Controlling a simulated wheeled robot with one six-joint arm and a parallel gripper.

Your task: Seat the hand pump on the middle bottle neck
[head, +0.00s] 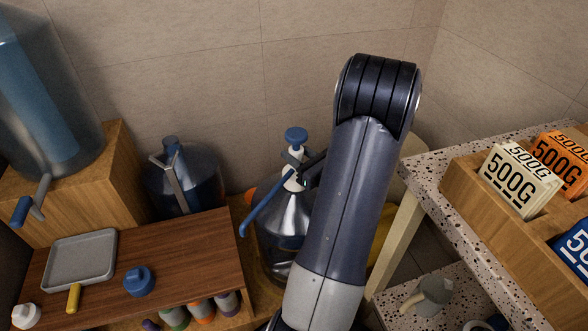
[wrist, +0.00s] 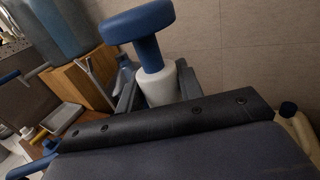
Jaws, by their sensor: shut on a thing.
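The hand pump has a blue knob (head: 296,135), a white body (head: 292,180) and a blue spout (head: 264,208) slanting down to the left. My gripper (head: 303,176) is shut on the white body; in the wrist view the body (wrist: 159,88) stands between the dark fingers with the knob (wrist: 138,22) above. The pump is upright over a clear bluish bottle (head: 285,232), the one nearest my arm. I cannot tell whether the pump touches its neck, which is hidden by the pump and gripper. Another bottle (head: 200,180) with a grey handle stands to its left.
A large bottle (head: 40,100) with a tap stands on a wooden block at left. A wooden shelf (head: 190,260) holds a grey tray (head: 80,260) and a blue cap (head: 139,281).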

